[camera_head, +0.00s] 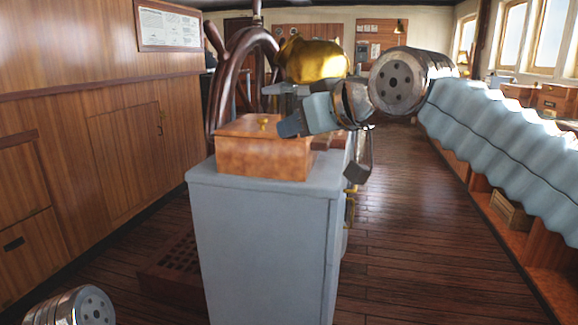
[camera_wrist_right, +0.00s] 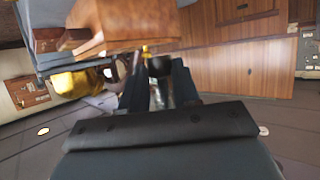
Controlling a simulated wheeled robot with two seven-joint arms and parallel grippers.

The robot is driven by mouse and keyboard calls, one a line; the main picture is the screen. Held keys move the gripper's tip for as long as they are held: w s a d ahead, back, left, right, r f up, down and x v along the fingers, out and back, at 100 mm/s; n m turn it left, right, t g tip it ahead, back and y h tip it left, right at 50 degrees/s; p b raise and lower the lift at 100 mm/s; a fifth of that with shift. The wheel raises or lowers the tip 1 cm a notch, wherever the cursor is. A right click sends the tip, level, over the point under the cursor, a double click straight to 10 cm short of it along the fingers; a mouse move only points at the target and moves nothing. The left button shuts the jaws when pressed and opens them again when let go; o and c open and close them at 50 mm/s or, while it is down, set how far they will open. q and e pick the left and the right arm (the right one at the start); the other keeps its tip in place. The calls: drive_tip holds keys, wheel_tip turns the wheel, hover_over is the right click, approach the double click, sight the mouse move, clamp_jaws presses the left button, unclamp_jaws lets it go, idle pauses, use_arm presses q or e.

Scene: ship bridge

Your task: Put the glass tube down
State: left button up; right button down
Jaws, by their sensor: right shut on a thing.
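My right gripper (camera_head: 290,127) reaches in from the right, beside the wooden box on the grey cabinet. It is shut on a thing. In the right wrist view, a pale, glassy piece, apparently the glass tube (camera_wrist_right: 160,93), shows between the dark fingers of this gripper (camera_wrist_right: 160,72). Most of the tube is hidden by the fingers, and I cannot make it out clearly in the head view. A dark rounded shape sits near the fingertips. My left gripper is out of view; only part of my left arm shows at the lower left.
The wooden box (camera_head: 262,158) stands on the grey cabinet (camera_head: 265,235); it also shows close by in the right wrist view (camera_wrist_right: 120,22). A ship's wheel (camera_head: 222,85) and a brass dome (camera_head: 313,62) stand behind. Bare floor (camera_head: 425,240) lies to the right.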

drive_tip(key=w+d+f, duration=0.4)
drive_tip(key=w+d, duration=0.1)
drive_tip(key=w, duration=0.1)
drive_tip(key=b, duration=0.1)
hover_over(336, 186)
drive_tip(key=f, duration=0.4)
drive_tip(key=shift+s+a+f, duration=0.1)
drive_tip(key=shift+a+f, duration=0.15)
drive_tip(key=shift+f, duration=0.15)
drive_tip(key=f, duration=0.1)
drive_tip(key=f+b, duration=0.1)
drive_tip(key=shift+w+d+f, duration=0.2)
drive_tip(key=shift+f, duration=0.5)
drive_tip(key=shift+f, duration=0.15)
drive_tip(key=c, duration=0.8)
unclamp_jaws()
